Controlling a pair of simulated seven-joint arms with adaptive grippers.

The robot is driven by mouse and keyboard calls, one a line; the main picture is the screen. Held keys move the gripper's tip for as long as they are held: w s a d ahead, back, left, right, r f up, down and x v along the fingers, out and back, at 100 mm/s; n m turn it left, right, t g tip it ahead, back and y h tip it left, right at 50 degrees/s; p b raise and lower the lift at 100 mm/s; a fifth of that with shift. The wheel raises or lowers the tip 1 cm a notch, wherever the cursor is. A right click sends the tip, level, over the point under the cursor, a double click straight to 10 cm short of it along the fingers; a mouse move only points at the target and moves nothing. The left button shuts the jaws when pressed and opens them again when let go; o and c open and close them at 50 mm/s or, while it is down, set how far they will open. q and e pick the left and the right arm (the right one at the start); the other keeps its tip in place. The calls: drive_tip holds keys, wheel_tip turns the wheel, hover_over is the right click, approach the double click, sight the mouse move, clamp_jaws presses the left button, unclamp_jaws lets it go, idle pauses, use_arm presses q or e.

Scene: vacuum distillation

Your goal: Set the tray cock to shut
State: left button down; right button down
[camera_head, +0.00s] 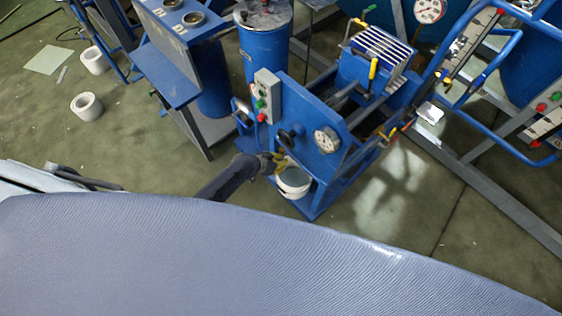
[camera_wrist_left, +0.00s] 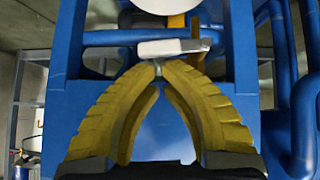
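My left gripper (camera_head: 277,163) is at the front of the blue machine (camera_head: 310,140), just above a white bucket. In the left wrist view the yellow fingers (camera_wrist_left: 159,68) lean together, their tips almost meeting. A flat pale lever (camera_wrist_left: 172,47) lies roughly level just beyond the tips, in front of a brass-coloured valve part (camera_wrist_left: 192,32); this looks like the tray cock. A small grey piece shows between the tips, and I cannot tell whether it is pinched. In the head view the cock is too small and covered to make out. My right gripper is not in view.
The white bucket (camera_head: 293,182) stands on the machine's base under the gripper. A black handwheel (camera_head: 290,138), a dial gauge (camera_head: 327,140) and a grey button box (camera_head: 267,96) are close by. Blue pipes (camera_wrist_left: 305,110) run at the right in the wrist view.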

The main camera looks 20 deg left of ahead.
use_arm(q)
drive_tip(key=shift+s+d+f, duration=0.1)
drive_tip(key=shift+d+f, duration=0.1)
drive_tip(key=shift+f, duration=0.5)
drive_tip(key=shift+s+f, duration=0.1)
drive_tip(key=shift+s, duration=0.1)
